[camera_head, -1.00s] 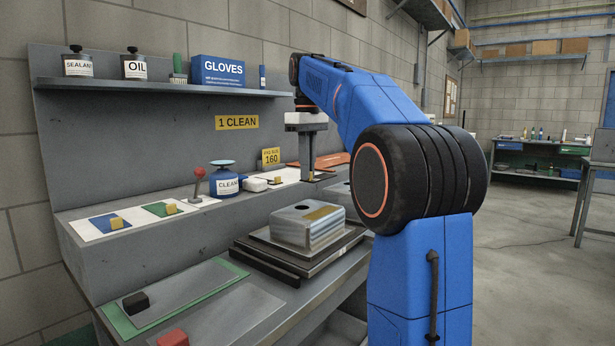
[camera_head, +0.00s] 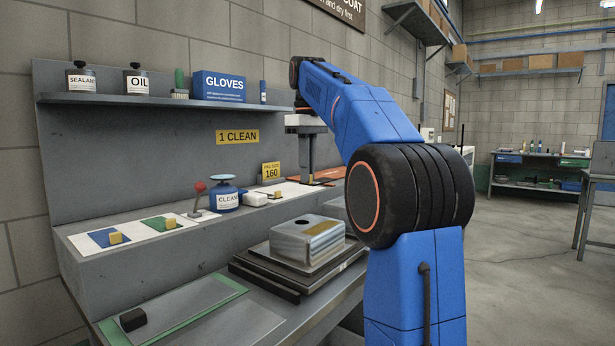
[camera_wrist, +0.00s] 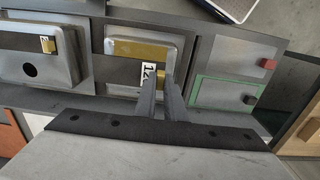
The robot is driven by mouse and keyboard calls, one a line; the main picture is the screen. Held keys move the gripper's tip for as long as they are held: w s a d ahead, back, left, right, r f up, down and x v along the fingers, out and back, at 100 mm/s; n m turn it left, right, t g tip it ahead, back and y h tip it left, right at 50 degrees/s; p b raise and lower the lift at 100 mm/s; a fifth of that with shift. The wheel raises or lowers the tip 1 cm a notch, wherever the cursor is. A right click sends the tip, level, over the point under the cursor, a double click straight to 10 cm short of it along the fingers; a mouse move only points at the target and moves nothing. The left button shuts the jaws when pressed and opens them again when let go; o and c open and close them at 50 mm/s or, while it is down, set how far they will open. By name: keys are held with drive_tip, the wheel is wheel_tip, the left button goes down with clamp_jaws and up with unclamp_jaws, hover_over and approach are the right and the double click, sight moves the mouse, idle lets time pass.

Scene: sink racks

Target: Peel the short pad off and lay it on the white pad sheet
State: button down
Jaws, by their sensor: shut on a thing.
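The white sheet has a small yellow tab (camera_head: 278,194) left of the fingers. An orange-brown board (camera_head: 330,174) lies just right of them.
A metal block (camera_head: 322,247) with a gold strip (camera_wrist: 142,50) sits on the dark tray below. Blue and green pads with yellow tabs lie further left.

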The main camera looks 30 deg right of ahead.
drive_tip(key=shift+r, duration=1.35)
